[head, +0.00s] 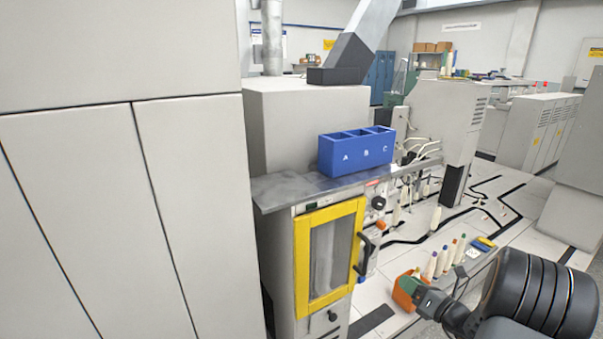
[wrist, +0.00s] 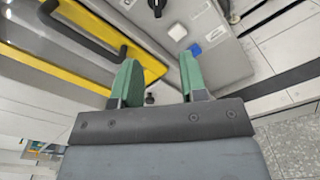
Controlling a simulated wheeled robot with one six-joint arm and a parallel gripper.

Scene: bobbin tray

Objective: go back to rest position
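My gripper (head: 414,286) is at the lower right of the head view, in front of the yellow-framed machine and to its right. In the wrist view its two green fingers (wrist: 158,72) stand apart with nothing between them, so it is open and empty. The blue bin (head: 356,154) marked A, B and C sits upright on the grey metal counter (head: 290,190). Its inside is mostly hidden. Several pale bobbins (head: 441,262) with coloured tips stand upright in a row just beyond my gripper, partly hidden by my arm.
The yellow-framed door (head: 299,262) with its dark handle (head: 364,254) is left of my gripper; the yellow frame also shows in the wrist view (wrist: 75,62). Tall grey cabinets (head: 90,200) fill the left.

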